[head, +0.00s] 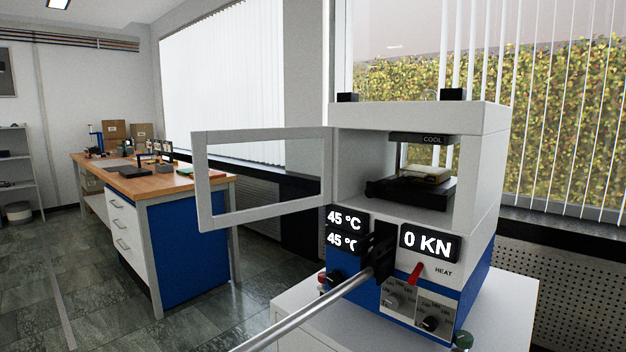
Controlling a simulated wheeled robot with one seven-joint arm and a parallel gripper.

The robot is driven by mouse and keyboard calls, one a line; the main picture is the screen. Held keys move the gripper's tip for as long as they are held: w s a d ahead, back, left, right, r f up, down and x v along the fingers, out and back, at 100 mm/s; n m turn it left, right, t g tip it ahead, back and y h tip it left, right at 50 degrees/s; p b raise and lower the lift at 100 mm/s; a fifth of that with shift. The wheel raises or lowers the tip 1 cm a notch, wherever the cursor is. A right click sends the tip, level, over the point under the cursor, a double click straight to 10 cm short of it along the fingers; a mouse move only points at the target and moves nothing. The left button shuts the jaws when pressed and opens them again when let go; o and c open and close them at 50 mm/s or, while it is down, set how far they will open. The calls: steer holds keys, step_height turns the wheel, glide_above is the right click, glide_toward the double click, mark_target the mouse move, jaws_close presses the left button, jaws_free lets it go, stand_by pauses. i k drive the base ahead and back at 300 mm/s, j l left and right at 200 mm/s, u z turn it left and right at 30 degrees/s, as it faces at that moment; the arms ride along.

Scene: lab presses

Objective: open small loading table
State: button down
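The small press (480,180) stands on a white stand, with its framed door (203,180) swung open to the left. Inside the open chamber, a black loading table (440,193) lies on the chamber floor, with a pale flat piece (425,175) on top. A dark upper plate marked COOL hangs above it. My gripper (385,245) is a dark shape at the end of a silver rod, in front of the press panel and below the chamber. It looks apart from the loading table. Its fingers are seen too edge-on to tell if they are open.
A red lever (415,273) and knobs (432,323) are on the press front, close to my gripper. Displays read 45 °C twice and 0 KN. A wooden-topped workbench (130,185) stands at the left. Floor is open between it and the stand (500,320).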

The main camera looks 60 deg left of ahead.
mark_target(433, 197)
steer(key=k+j+u, duration=0.1)
steer(key=j, duration=0.65)
steer(key=k+j+u, duration=0.15)
steer(key=j, duration=0.65)
steer(key=k+j+u, duration=0.1)
steer(key=j, duration=0.7)
steer(key=k+j+u, duration=0.1)
steer(key=j, duration=0.65)
